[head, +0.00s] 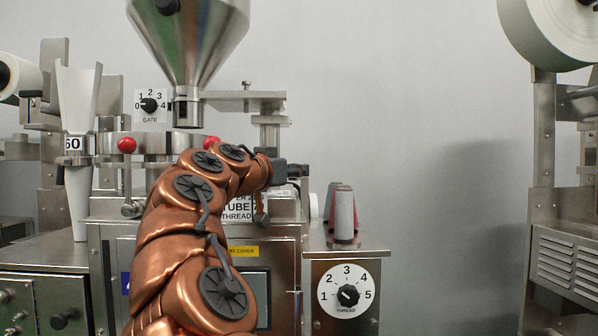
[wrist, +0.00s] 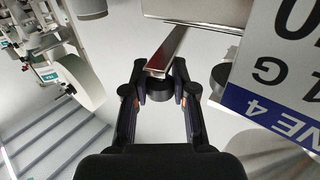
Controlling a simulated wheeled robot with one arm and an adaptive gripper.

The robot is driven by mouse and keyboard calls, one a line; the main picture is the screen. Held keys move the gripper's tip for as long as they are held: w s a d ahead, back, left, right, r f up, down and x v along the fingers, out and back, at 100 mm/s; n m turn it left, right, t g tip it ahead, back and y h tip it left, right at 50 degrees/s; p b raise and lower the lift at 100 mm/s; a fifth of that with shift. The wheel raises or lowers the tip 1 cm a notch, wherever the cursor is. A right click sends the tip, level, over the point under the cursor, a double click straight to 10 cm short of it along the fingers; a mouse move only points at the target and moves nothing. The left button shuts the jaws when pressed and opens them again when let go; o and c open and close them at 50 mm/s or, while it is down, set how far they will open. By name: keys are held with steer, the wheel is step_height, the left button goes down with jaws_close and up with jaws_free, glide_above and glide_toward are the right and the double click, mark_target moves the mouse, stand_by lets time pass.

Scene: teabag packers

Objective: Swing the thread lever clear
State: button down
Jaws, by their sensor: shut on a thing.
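In the wrist view, the thread lever (wrist: 167,50) is a flat metal bar with a round black knob (wrist: 158,91) at its end. My gripper (wrist: 159,76) is shut on the lever's end, one black finger on each side of the bar and knob. In the head view, my gripper (head: 289,172) is at the machine's right side, above the thread dial (head: 346,290), seen partly behind my copper arm. The lever cannot be made out clearly there.
Thread spools (head: 345,215) stand on the metal ledge just right of my gripper. A steel hopper (head: 190,40) hangs above my arm, and red knobs (head: 127,145) sit to the left. Open wall space lies between this machine and the right-hand machine (head: 565,230).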

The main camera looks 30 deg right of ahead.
steer(key=shift+r, duration=0.15)
steer(key=c, duration=0.9)
jaws_free()
steer(key=shift+w, duration=0.1)
steer(key=v, duration=1.2)
